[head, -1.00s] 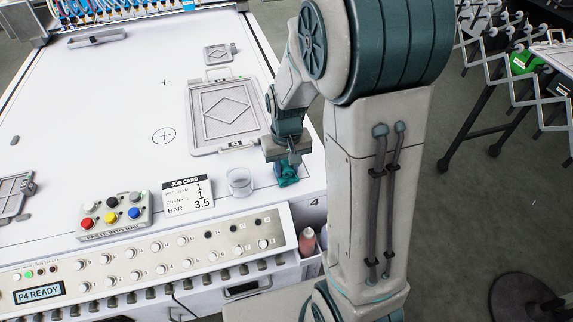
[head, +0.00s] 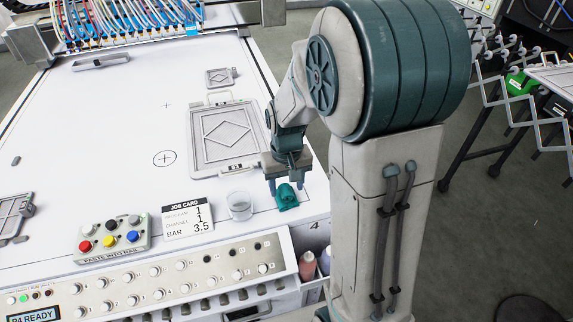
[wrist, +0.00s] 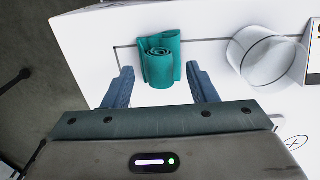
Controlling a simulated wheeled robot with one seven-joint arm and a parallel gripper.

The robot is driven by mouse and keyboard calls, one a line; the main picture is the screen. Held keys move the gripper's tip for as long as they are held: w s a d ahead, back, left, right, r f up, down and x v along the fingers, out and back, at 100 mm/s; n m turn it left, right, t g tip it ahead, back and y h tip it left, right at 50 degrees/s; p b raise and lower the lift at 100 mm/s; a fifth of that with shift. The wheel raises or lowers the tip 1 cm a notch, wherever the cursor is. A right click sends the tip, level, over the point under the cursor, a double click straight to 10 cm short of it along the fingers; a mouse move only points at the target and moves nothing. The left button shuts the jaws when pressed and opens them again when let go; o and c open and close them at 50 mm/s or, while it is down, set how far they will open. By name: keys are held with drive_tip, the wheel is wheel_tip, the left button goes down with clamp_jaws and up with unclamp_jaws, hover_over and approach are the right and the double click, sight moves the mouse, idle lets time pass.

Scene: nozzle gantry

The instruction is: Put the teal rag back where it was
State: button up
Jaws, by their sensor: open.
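The teal rag (head: 287,197) lies rolled up on the white table near its front right corner, right of a clear cup (head: 240,205). In the wrist view the rag (wrist: 160,58) shows a spiral end. My gripper (head: 286,185) is above and just behind the rag in the head view. In the wrist view its two blue fingers (wrist: 160,86) are spread apart, with the rag beyond and between their tips. The gripper is open and holds nothing. The clear cup also shows in the wrist view (wrist: 262,58), beside the rag.
A job card (head: 187,218) stands left of the cup, and a block of coloured buttons (head: 113,238) is farther left. A grey framed plate (head: 224,160) lies behind the rag. Bottles (head: 307,265) sit below the table's front edge. The table's middle is clear.

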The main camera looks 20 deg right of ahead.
sight(287, 190)
wheel_tip(287, 190, up, 9)
drive_tip(key=s+r+t, duration=0.2)
drive_tip(key=s+t, duration=0.1)
drive_tip(key=s, duration=1.1)
drive_tip(key=shift+r, duration=0.3)
